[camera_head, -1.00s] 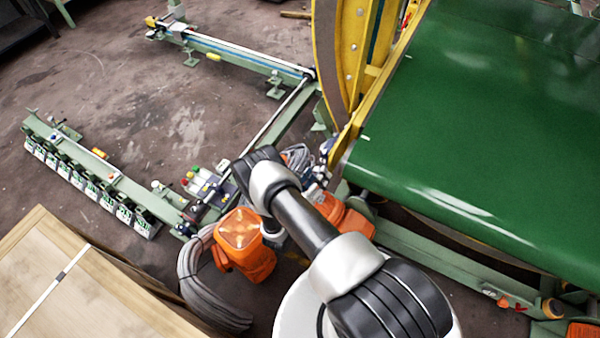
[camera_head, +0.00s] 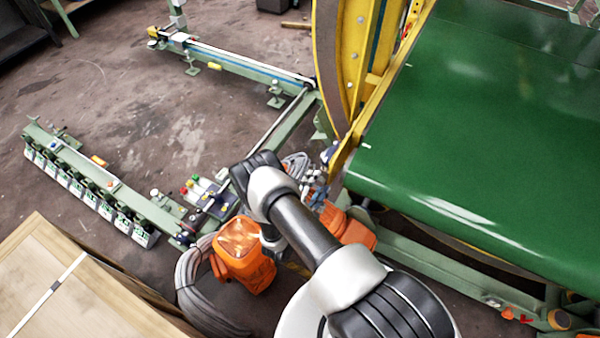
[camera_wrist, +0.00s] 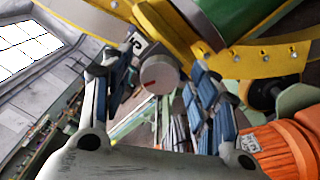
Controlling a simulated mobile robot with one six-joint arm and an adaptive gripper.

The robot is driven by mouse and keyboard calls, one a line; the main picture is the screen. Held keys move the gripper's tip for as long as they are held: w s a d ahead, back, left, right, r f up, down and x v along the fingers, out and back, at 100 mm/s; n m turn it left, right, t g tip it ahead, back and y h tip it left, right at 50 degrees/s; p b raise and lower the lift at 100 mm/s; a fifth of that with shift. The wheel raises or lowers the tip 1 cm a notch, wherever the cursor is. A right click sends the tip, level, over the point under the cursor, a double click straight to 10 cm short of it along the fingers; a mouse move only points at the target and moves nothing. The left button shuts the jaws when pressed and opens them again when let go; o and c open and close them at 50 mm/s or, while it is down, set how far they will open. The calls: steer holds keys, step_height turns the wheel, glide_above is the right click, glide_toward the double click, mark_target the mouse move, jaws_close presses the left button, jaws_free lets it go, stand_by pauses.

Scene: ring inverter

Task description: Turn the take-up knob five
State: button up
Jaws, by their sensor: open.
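The take-up knob (camera_wrist: 157,76) is a round grey cylinder with a red mark on its face. It shows near the middle of the wrist view, below the yellow curved frame. A small white label that seems to read 5 (camera_wrist: 137,40) is beside it at upper left. My gripper (camera_wrist: 163,68) is open, with one blue-padded finger on each side of the knob in the picture. I cannot tell whether the knob is between the fingertips or just beyond them. No contact is visible. In the head view my arm hides the knob.
A green belt (camera_head: 480,120) and a yellow curved frame (camera_head: 350,60) stand at the right. Orange housings (camera_head: 245,252) and a grey cable bundle (camera_head: 200,290) lie near my arm. A wooden crate (camera_head: 90,300) fills the lower left. Open floor (camera_head: 110,100) shows at upper left.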

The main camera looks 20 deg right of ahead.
steer(key=n, duration=0.5)
steer(key=n+p, duration=0.1)
steer(key=n, duration=0.8)
steer(key=shift+r+p, duration=0.1)
steer(key=shift+p, duration=0.3)
steer(key=n+p, duration=0.1)
steer(key=n, duration=0.4)
steer(key=p+v, duration=0.2)
steer(key=v, duration=1.6)
steer(key=w+r+m+g+h+b, duration=0.1)
steer(key=w+r+m+g+b, duration=0.25)
steer(key=r+m+g, duration=0.7)
steer(key=s+d+r+m+g+y, duration=0.1)
steer(key=s+r+m+y, duration=0.1)
steer(key=r+m, duration=0.3)
steer(key=s+d+r+m+g+y+b, duration=0.1)
steer(key=r+m, duration=0.4)
steer(key=r, duration=0.7)
steer(key=shift+s+d+y, duration=0.45)
steer(key=shift+d+y, duration=0.25)
steer(key=shift+y, duration=0.5)
steer(key=shift+r+g, duration=0.1)
steer(key=shift+g, duration=0.15)
